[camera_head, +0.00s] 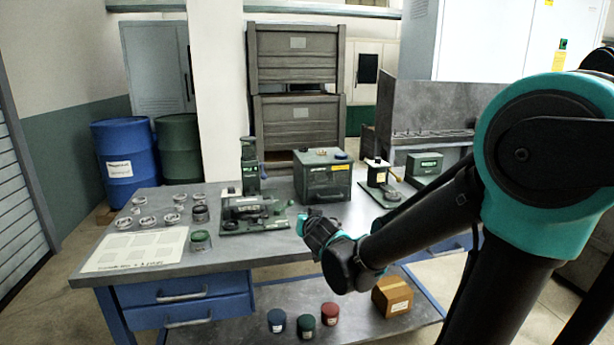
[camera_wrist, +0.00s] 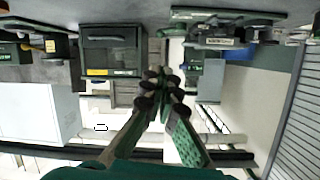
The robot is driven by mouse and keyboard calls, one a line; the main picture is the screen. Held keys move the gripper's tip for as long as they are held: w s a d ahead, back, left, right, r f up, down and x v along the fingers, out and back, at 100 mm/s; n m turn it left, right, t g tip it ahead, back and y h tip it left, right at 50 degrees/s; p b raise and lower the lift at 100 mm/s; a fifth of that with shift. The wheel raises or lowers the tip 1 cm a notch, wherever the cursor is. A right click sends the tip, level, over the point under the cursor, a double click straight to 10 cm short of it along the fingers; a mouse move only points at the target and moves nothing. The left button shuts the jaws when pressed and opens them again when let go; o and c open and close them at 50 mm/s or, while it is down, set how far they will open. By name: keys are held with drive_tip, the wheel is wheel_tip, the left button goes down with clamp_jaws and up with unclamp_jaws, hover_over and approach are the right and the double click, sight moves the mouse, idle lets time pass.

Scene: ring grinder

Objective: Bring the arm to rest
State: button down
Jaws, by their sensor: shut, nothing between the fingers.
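My arm (camera_head: 420,225) reaches in from the right in the head view, black with a large teal joint. The green box (camera_head: 323,178) also shows in the wrist view (camera_wrist: 112,48).
Red (camera_head: 329,314), green (camera_head: 306,327) and blue (camera_head: 277,321) jars and a cardboard box (camera_head: 392,296) sit on the lower shelf. Drums (camera_head: 127,160) stand behind.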

drive_tip(key=s+d+f+m+g+h, duration=0.1)
drive_tip(key=s+d+f+g+h, duration=0.1)
drive_tip(key=s+d+f, duration=0.4)
drive_tip(key=s+d+f+g+h, duration=0.2)
drive_tip(key=d+f, duration=0.1)
drive_tip(key=d, duration=0.6)
drive_tip(key=s+d+f+g, duration=0.2)
drive_tip(key=s+f+g, duration=0.1)
drive_tip(key=s, duration=0.4)
drive_tip(key=s+d+f+g+y, duration=0.1)
drive_tip(key=s+d+f+g, duration=0.1)
drive_tip(key=s+f, duration=0.4)
drive_tip(key=s, duration=0.2)
drive_tip(key=shift+s+d+f+n+g, duration=0.2)
drive_tip(key=shift+s+d+n+g, duration=0.1)
drive_tip(key=shift+d+n+g, duration=0.1)
drive_tip(key=shift+w, duration=0.15)
